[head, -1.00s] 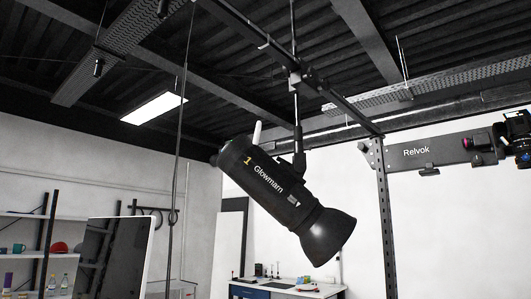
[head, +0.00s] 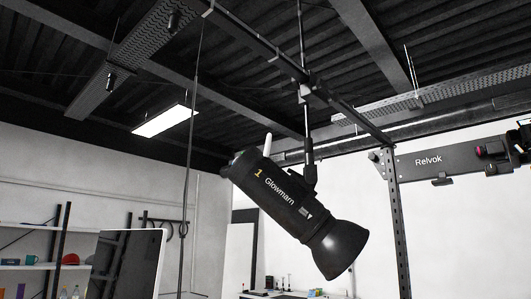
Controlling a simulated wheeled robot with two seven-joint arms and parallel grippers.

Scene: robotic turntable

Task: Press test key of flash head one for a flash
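Flash head one (head: 289,201) is a black cylinder marked with a yellow "1" and "Glowmarn". It hangs from an overhead rail on a dark rod, tilted, with its flared reflector (head: 341,250) pointing down to the right. Its rear end (head: 236,163) is at the upper left and shows small coloured spots, too small to make out as keys. A white stick-like part (head: 268,145) stands up behind the body near the rear. Neither of my grippers is in the head view.
A black arm marked "Relvok" (head: 440,161) with a camera reaches in from the right, by a perforated upright post (head: 400,230). A pale-edged dark panel (head: 130,262) stands at lower left, before shelves. A desk (head: 275,294) shows at the bottom.

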